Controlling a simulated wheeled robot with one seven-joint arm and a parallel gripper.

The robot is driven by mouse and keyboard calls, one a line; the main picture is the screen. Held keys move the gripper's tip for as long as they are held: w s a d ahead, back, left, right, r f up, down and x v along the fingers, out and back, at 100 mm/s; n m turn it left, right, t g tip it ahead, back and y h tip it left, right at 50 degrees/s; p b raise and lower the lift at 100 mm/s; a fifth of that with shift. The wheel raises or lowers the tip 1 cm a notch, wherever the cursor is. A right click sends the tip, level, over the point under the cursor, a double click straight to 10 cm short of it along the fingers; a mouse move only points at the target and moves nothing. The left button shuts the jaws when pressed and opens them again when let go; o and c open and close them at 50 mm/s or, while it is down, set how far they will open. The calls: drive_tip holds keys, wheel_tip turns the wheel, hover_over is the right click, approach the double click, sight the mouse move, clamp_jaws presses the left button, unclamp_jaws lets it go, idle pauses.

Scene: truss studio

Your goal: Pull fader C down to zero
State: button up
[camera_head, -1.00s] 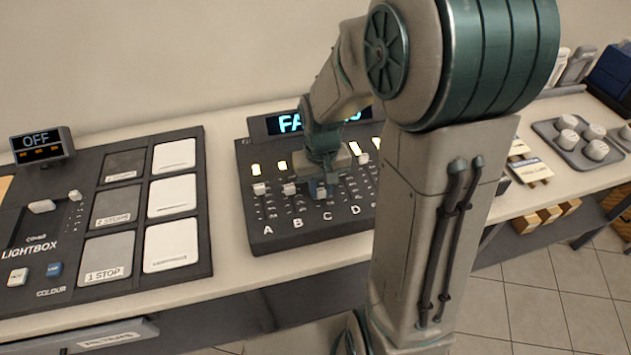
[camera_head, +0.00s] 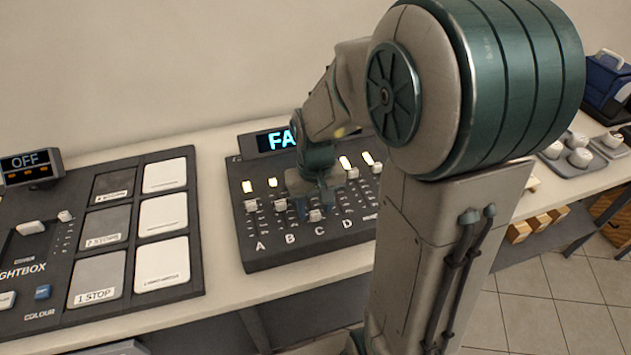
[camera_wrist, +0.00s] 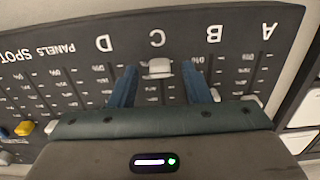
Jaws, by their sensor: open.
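The dark fader board (camera_head: 258,256) lies on the counter, with columns lettered A to D. Fader C's white knob (camera_head: 315,214) is at the low end of its slot, just above the letter C. In the wrist view, fader C's knob (camera_wrist: 160,68) is level with the neighbouring 0% marks; its own mark is hidden. My gripper (camera_head: 314,198) is over column C, pointing down. Its two blue fingers stand open on either side of knob C, with a visible gap at least on the right. The knobs of fader A (camera_head: 251,205) and fader B (camera_head: 280,205) sit higher up their slots.
The board's display (camera_head: 275,141) is partly hidden by my arm; "FA" shows. A lightbox panel (camera_head: 75,313) with an "OFF" display (camera_head: 30,166) lies to the left. My arm hides the board's right side. A tray (camera_head: 577,168) of pale items is at the right.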

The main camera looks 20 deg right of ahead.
sight(316, 214)
wheel_tip(316, 214, up, 12)
idle(0.3)
idle(0.3)
drive_tip(key=s+f+t, duration=0.2)
drive_tip(key=s+t, duration=0.1)
drive_tip(key=s, duration=0.8)
drive_tip(key=shift+f, duration=0.2)
idle(0.6)
drive_tip(key=r+p, duration=0.2)
drive_tip(key=r, duration=0.1)
drive_tip(key=r+p, duration=0.2)
drive_tip(key=shift+w+r, duration=0.1)
drive_tip(key=shift+w, duration=0.15)
drive_tip(key=shift+d, duration=0.15)
idle(1.4)
